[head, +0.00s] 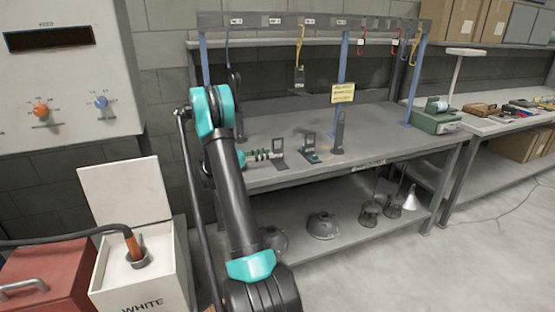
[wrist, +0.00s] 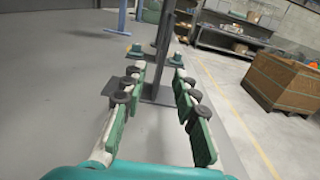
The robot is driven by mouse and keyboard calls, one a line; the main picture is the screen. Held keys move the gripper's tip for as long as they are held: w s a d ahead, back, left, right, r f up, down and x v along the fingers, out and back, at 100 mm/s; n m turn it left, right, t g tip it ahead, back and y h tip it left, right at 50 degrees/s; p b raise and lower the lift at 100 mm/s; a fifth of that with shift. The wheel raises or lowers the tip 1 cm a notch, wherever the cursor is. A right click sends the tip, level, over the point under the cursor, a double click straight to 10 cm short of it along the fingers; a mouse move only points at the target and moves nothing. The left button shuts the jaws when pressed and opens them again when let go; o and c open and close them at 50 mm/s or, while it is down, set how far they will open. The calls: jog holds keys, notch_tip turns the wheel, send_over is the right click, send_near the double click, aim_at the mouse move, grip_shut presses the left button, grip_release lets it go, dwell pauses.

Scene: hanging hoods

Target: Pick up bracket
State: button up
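A dark grey bracket (head: 278,146) with an upright frame and a flat foot stands on the workbench, near its front edge. My gripper (head: 268,154) reaches in from the left at low height, right beside it. In the wrist view, my gripper (wrist: 157,58) is open, with green-padded fingers spread apart. A dark upright, seemingly the bracket (wrist: 158,92), shows between the fingers, with a flat plate to its left. I cannot tell whether either finger touches it.
Right of the bracket stand a small green-based fixture (head: 310,150) and a tall dark upright (head: 339,134). Hooks hang from the rail above, one with a dark piece (head: 299,77). Lamp hoods (head: 324,226) sit on the lower shelf. A yellow sign (head: 343,93) hangs behind.

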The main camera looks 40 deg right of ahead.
aim_at(278, 161)
jog(key=shift+x, duration=3.05)
grip_shut()
